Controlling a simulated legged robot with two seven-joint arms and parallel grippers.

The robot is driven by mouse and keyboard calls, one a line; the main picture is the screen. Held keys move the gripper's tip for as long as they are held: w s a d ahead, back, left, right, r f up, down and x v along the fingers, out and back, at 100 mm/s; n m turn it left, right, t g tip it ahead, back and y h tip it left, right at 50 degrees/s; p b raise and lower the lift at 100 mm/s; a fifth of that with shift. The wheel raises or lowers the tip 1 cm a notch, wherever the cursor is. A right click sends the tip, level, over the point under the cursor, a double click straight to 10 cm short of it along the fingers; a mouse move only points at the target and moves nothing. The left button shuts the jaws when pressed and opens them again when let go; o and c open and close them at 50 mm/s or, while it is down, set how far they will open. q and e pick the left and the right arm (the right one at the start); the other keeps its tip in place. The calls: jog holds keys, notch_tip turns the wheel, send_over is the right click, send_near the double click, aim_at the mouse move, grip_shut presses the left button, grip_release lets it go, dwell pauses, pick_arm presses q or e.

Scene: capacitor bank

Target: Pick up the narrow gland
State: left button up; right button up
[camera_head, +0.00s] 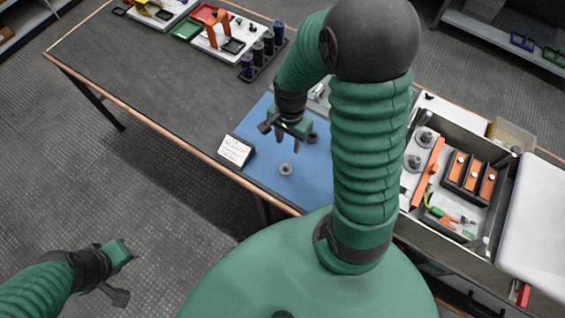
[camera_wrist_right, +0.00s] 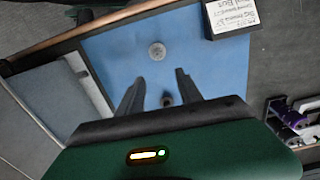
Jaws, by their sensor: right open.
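Two grey gland-like pieces are on the blue mat (camera_head: 262,172). One, a pale round piece (camera_head: 285,169), lies near the mat's front edge and shows in the right wrist view (camera_wrist_right: 157,51). The other, a darker piece (camera_head: 312,137), is farther back and partly hidden behind my gripper; a small dark piece (camera_wrist_right: 166,100) shows between the fingers in the wrist view. I cannot tell for sure which is the narrow gland. My right gripper (camera_head: 288,147) is open and empty above the mat, fingers pointing down. My left gripper (camera_head: 126,272) hangs over the floor, away from the table.
A small sign (camera_head: 236,151) stands at the mat's left edge. Dark cylinders (camera_head: 258,55) and trays with orange parts (camera_head: 205,35) are at the back. An open case (camera_head: 480,130) with grey fittings and orange blocks is at right. The table's left part is clear.

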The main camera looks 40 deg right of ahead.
aim_at(286, 166)
jog(key=f, duration=0.4)
jog(key=a+f+b, duration=0.1)
jog(key=f, duration=0.9)
jog(key=shift+s+a+b, duration=0.3)
jog(key=shift+s+b, duration=0.1)
jog(key=shift+w+d+f, duration=0.1)
jog(key=shift+f, duration=0.1)
jog(key=c, duration=0.9)
